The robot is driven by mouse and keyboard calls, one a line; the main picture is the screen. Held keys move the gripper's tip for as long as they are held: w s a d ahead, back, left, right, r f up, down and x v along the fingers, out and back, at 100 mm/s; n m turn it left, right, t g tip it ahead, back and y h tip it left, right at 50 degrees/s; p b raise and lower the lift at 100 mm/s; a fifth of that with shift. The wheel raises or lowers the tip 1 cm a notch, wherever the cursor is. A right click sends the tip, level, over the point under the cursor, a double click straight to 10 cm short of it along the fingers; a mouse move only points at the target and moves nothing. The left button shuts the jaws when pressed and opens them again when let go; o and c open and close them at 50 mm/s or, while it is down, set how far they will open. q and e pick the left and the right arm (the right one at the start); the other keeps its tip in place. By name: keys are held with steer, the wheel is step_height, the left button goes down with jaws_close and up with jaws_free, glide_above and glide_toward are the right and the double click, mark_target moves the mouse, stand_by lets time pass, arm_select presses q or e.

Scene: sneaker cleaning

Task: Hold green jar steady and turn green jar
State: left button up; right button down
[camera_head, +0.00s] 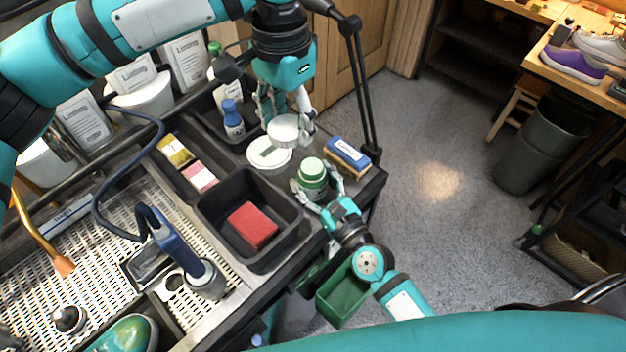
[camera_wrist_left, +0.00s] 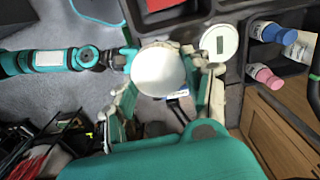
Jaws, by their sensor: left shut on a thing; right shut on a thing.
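My left gripper (camera_head: 286,118) is above and behind the jar, shut on a white round lid or tub (camera_head: 284,131). That white round thing fills the middle of the left wrist view (camera_wrist_left: 160,70), between my left fingers. It is apart from the jar in the head view. The jar is hidden in the left wrist view.
A white disc with a small display (camera_head: 269,155) lies just left of the jar. A blue brush (camera_head: 348,155) lies to its right. A black bin with a red block (camera_head: 252,225) is at front left. A blue-capped bottle (camera_head: 232,118) stands behind. A green bin (camera_head: 345,297) hangs below the edge.

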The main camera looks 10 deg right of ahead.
steer(key=shift+f, duration=0.15)
steer(key=shift+c, duration=1.8)
jaws_free()
